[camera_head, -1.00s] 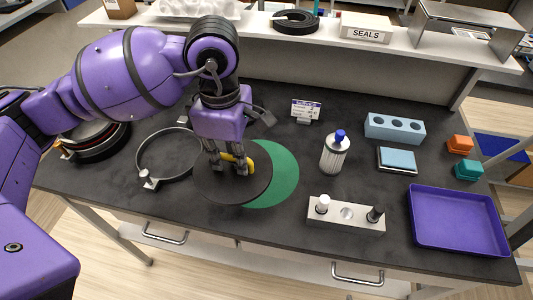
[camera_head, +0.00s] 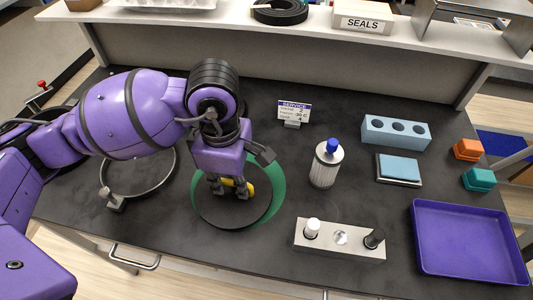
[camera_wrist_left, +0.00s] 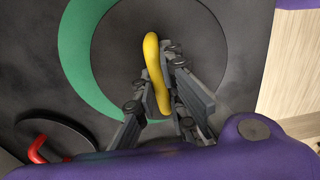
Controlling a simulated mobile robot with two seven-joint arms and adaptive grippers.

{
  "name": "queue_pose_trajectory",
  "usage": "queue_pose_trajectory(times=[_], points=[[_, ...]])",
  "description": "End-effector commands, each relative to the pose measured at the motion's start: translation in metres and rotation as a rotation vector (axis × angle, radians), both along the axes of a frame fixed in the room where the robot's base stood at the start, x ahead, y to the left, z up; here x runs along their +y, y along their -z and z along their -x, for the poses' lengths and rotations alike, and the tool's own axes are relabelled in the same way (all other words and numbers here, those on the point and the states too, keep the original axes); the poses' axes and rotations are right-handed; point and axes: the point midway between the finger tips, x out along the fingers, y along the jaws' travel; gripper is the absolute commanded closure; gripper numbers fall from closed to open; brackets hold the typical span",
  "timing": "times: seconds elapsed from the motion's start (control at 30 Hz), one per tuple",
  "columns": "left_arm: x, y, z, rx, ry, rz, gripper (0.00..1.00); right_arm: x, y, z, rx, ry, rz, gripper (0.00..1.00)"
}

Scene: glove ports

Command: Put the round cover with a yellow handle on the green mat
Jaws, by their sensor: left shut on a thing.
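The round cover (camera_head: 233,212) is a flat black disc with a yellow handle (camera_head: 250,189). My left gripper (camera_head: 232,187) is above it, shut on the yellow handle; the handle (camera_wrist_left: 153,75) also shows between the fingers in the left wrist view. The cover overlaps most of the green mat (camera_head: 277,190); a green crescent of the mat shows along the cover's right and far side. The mat also shows as a green band (camera_wrist_left: 75,55) in the left wrist view. I cannot tell whether the cover touches the mat. My right gripper is not in view.
A metal ring clamp (camera_head: 170,178) lies left of the cover. To the right stand a filter cylinder (camera_head: 325,165), a metal block with posts (camera_head: 340,240), a blue holed block (camera_head: 395,132) and a purple tray (camera_head: 465,240). A service sign (camera_head: 293,112) stands behind.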

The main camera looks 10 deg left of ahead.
Motion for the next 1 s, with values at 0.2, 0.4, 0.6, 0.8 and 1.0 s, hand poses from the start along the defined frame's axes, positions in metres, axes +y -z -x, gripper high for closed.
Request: queue_pose_trajectory(times=[0.2,0.4,0.6,0.8,1.0], points=[[0.0,0.004,0.0,0.001,0.0,0.0,1.0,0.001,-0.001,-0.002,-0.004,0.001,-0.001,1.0],[0.0,0.002,0.0,0.0,0.0,0.0,0.71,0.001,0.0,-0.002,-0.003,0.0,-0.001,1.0],[0.0,0.002,0.0,0.0,0.0,0.0,0.71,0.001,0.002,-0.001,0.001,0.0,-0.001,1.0],[0.0,-0.012,-0.001,-0.004,0.001,0.001,0.71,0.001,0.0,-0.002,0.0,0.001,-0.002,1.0],[-0.001,-0.053,-0.002,-0.007,0.002,0.001,0.71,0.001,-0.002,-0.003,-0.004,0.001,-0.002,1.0]])
